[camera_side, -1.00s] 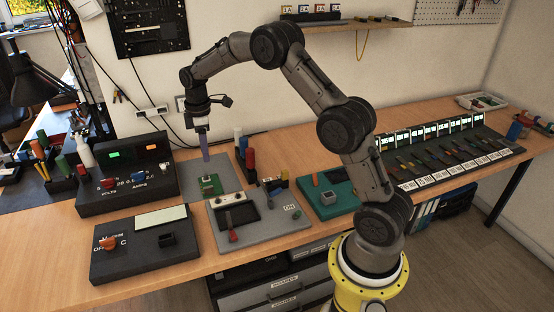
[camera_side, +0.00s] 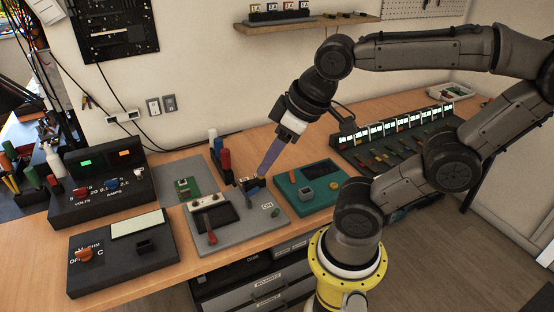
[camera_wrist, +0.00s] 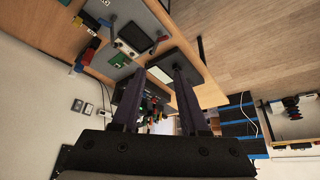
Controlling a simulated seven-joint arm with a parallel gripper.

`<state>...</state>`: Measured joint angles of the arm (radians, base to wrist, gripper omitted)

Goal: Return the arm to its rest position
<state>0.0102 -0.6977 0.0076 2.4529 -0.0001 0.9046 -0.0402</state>
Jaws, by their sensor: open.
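My gripper (camera_side: 264,168) is in the air over the middle of the bench, tilted with its fingers pointing down and to the left. In the wrist view the two fingers (camera_wrist: 157,78) stand apart with nothing held between them. My arm is bent, with its elbow at the upper right.
The bench holds a grey board with a dark screen (camera_side: 213,218), a green board (camera_side: 181,187), a teal station (camera_side: 310,199), black meter boxes (camera_side: 95,262) and a lit rack (camera_side: 400,135). Red and blue cylinders (camera_side: 226,160) stand near the gripper. A shelf (camera_side: 300,22) hangs on the wall.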

